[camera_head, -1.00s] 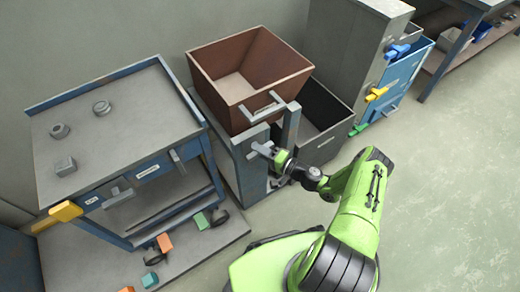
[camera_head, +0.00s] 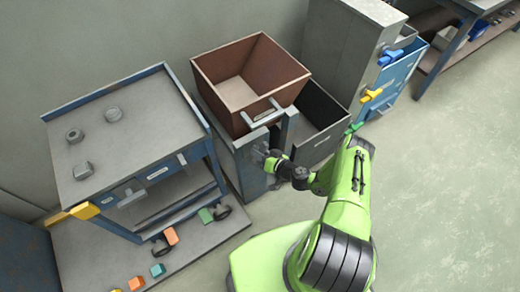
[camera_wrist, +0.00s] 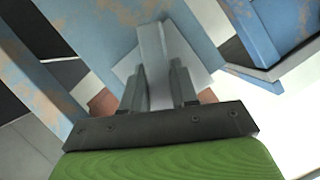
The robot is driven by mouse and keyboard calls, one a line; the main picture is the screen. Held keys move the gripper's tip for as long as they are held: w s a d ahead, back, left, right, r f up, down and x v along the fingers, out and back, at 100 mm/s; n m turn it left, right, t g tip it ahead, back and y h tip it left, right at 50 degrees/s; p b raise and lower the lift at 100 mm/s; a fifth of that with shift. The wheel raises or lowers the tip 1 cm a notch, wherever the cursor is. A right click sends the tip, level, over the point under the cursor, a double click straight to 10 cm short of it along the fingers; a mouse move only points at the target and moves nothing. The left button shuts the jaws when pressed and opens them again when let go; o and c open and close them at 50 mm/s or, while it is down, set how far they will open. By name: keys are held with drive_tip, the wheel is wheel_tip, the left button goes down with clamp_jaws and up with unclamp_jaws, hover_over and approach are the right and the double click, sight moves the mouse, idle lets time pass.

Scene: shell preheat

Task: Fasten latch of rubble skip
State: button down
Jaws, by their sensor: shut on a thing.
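The rubble skip (camera_head: 240,92) is a brown, open-topped, tapered bin with a grey handle (camera_head: 262,115) on its near side. It rests on a blue-grey stand (camera_head: 245,160). The latch (camera_wrist: 150,50) is a flat grey metal lever in front of a grey plate on a worn blue panel. My gripper (camera_head: 268,160) is at the front of the stand, below the skip's handle. In the wrist view my gripper (camera_wrist: 158,88) has its two dark fingers on either side of the lever, shut on it. In the head view my wrist mostly hides the latch.
A blue workbench (camera_head: 125,130) with several nuts and a yellow handle (camera_head: 85,211) stands at the left. A dark open bin (camera_head: 320,120) and a grey cabinet (camera_head: 345,45) stand right of the skip. Small blocks lie on the low platform (camera_head: 100,255). The floor at right is clear.

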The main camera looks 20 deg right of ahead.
drive_tip(key=n+h+p, duration=0.2)
drive_tip(key=n+p, duration=0.1)
drive_tip(key=p, duration=0.1)
drive_tip(key=shift+s+r, duration=0.1)
drive_tip(key=shift+n+t+h+p, duration=0.3)
drive_tip(key=shift+n+p, duration=0.1)
drive_tip(key=shift+p, duration=0.1)
drive_tip(key=shift+f, duration=0.2)
drive_tip(key=c, duration=1)
unclamp_jaws()
drive_tip(key=shift+o, duration=0.2)
drive_tip(key=shift+r, duration=0.1)
